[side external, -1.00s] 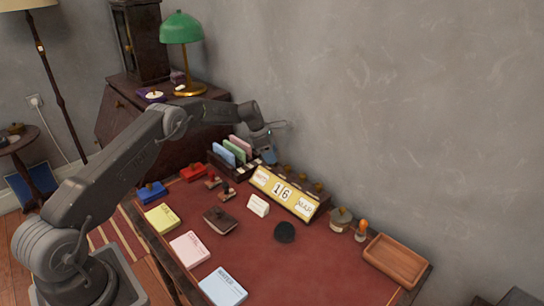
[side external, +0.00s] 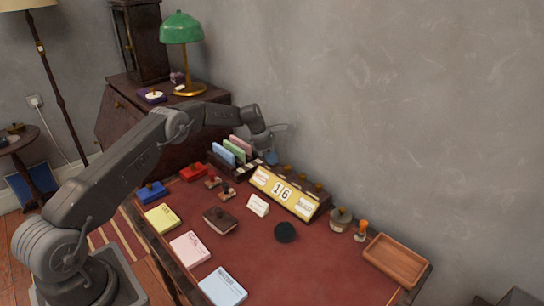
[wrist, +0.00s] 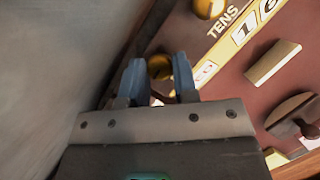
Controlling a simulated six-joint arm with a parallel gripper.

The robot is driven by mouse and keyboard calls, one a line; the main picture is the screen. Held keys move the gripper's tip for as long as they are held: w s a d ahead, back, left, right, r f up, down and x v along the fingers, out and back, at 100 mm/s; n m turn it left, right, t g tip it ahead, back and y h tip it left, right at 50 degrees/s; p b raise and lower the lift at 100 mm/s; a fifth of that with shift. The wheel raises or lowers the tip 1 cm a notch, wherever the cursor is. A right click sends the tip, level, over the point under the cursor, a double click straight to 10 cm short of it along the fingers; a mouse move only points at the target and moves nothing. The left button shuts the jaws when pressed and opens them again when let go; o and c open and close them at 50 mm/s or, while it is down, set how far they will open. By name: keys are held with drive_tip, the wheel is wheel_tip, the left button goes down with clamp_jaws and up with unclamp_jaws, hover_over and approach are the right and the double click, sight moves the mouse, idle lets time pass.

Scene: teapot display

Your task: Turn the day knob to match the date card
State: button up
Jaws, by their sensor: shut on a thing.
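The desk calendar (side external: 283,194) is a yellow-faced block at the back of the desk, with white windows reading 1 and 6; the words in its outer windows are too small to read. Brass knobs line its rear edge. My gripper (wrist: 158,82) is at the calendar's left end, its blue fingers shut on a brass knob (wrist: 159,67), which I take as the day knob. Another knob (wrist: 208,7) is beside the TENS label. The date card (side external: 258,205) stands in front of the calendar, its writing unreadable; it also shows in the wrist view (wrist: 272,63).
A letter rack (side external: 230,154) with coloured envelopes stands close left of my gripper. The wall is close behind. Stamps (side external: 220,220), note pads (side external: 190,248), a round black object (side external: 285,232) and a wooden tray (side external: 396,260) are on the desk. The right front is clear.

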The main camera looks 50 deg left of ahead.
drive_tip(key=shift+m+g+h, duration=0.4)
drive_tip(key=shift+m+g, duration=0.1)
drive_tip(key=shift+m, duration=1.1)
drive_tip(key=o, duration=0.9)
drive_tip(key=v, duration=1.4)
